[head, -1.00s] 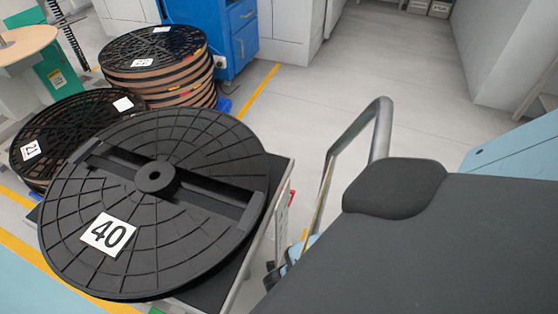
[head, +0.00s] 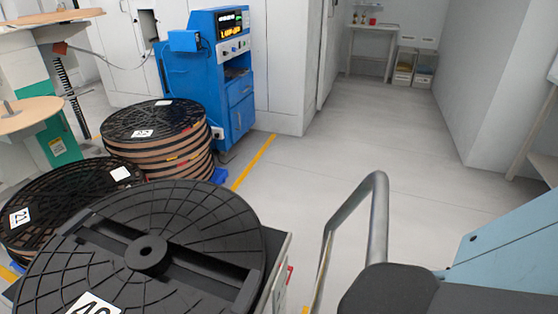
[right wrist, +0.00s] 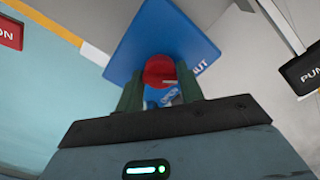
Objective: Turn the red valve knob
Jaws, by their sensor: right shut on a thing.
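The red valve knob (right wrist: 158,68) shows in the right wrist view, round and red, in front of a blue plate (right wrist: 150,35). My right gripper (right wrist: 159,84) has one green finger on each side of the knob and is shut on it. The knob's lower part and its stem are partly hidden between the fingers. The head view shows neither the knob nor either gripper.
The right wrist view shows a red sign (right wrist: 10,31) at left and a black sign (right wrist: 302,70) at right. In the head view, black reels (head: 170,225) stand at left before a blue machine (head: 220,75). Grey floor (head: 360,130) is clear beyond a metal handle (head: 378,215).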

